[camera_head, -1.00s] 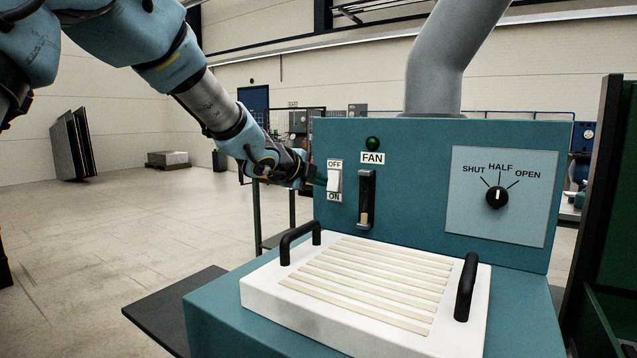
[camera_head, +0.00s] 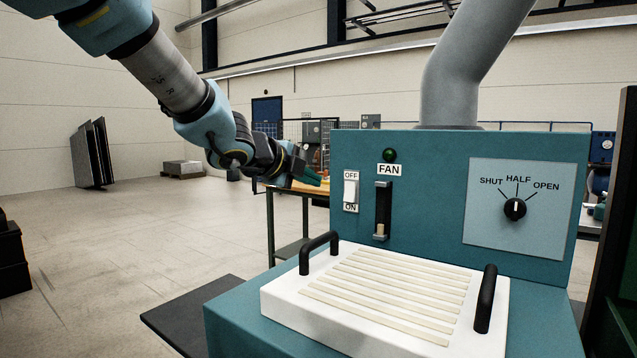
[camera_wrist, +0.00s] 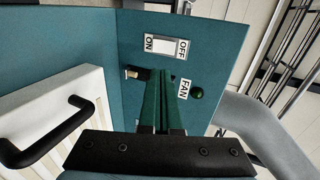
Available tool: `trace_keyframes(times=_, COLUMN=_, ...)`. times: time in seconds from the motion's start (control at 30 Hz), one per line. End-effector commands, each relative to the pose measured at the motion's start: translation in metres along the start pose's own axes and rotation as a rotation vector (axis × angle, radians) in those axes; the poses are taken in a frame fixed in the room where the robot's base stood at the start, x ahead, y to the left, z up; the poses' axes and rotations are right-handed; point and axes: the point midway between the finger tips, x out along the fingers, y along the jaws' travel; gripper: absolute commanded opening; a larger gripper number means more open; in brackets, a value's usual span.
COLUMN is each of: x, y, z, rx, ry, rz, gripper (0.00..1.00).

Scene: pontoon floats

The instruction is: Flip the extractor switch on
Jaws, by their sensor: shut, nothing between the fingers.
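The extractor switch is a white rocker (camera_head: 350,192) on the teal panel, with OFF above it and ON below. It also shows in the wrist view (camera_wrist: 167,46), between the ON and OFF labels. I cannot tell for sure which end is pressed in. My gripper (camera_head: 317,179) has dark green fingers, shut and empty. In the head view its tips are left of the switch, slightly above its middle and apart from it. In the wrist view the fingers (camera_wrist: 164,84) lie side by side, pointing towards the panel.
Right of the switch are a FAN label, a dark green lamp (camera_head: 390,155) and a slider in a black slot (camera_head: 383,211). A dial (camera_head: 515,209) reads near HALF. A white slatted cover (camera_head: 385,294) with black handles lies below. Open floor is at left.

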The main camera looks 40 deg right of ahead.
Motion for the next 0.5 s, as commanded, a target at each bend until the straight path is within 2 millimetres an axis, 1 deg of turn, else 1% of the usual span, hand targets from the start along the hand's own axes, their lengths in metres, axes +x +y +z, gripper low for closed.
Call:
trace_keyframes(times=0.37, x=-0.0013, y=0.0002, z=0.0000, rx=-0.006, ry=0.000, rz=0.000, gripper=0.00)
trace_keyframes(times=0.43, x=-0.0009, y=0.0011, z=-0.0003, rx=-0.034, ry=0.002, rz=-0.001, gripper=0.00)
trace_keyframes(times=0.5, x=-0.0002, y=0.0030, z=-0.0011, rx=-0.100, ry=0.006, rz=-0.004, gripper=0.00)
